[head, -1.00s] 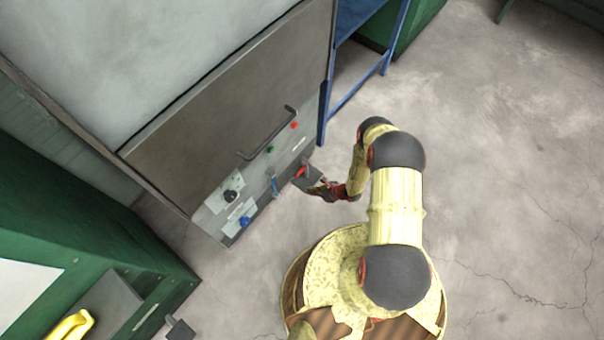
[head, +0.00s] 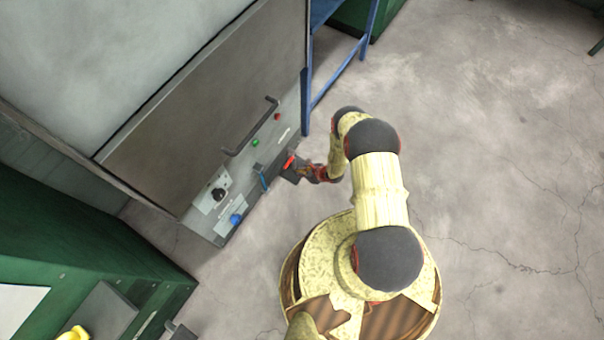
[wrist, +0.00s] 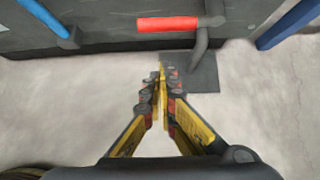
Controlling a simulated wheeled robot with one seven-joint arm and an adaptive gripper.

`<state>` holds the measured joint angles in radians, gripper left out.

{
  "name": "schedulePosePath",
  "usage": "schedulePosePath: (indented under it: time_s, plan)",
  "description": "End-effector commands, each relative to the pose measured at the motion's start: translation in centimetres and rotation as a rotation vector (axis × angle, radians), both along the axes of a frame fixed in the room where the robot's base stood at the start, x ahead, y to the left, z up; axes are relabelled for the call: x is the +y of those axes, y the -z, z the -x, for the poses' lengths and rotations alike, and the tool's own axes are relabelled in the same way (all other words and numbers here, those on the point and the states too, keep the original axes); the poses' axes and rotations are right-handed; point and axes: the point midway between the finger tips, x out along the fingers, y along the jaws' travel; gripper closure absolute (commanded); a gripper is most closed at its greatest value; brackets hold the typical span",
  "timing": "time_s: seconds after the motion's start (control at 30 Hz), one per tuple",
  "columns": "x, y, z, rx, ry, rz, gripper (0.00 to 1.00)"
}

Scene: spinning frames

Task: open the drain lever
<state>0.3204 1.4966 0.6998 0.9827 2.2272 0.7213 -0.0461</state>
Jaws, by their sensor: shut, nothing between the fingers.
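A lever with a red grip (wrist: 180,24) on a grey pipe (wrist: 200,45) sticks out low on the machine front, above a dark square plate (wrist: 203,75) on the floor. I take it for the drain lever; no label is readable. In the head view the red grip (head: 289,161) shows at the panel's lower edge. Its grip lies crosswise in the wrist view. My gripper (wrist: 160,76) is shut and empty, its fingertips apart from the red grip, just below it in the picture. In the head view my gripper (head: 299,172) is beside the lever and partly hides the plate.
A blue lever (wrist: 46,18) is to the left, also in the head view (head: 263,181). The panel has a black knob (head: 218,194), a blue knob (head: 236,219), and green and red buttons. A bar handle (head: 255,127) is above. A blue frame (head: 307,105) stands right. Floor is open rightward.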

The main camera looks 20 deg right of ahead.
Motion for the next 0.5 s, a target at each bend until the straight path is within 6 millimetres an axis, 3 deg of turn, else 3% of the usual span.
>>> schedulePosePath:
  time_s: [0.03, 0.33, 0.5]
  plan:
    - [0.5, 1.2, -0.5, -0.001, -0.003, 0.001, 1.0]
    - [2.2, 4.8, -2.9, 0.0, -0.001, 0.001, 1.0]
    - [2.3, 2.7, -3.4, -0.002, 0.001, -0.001, 1.0]
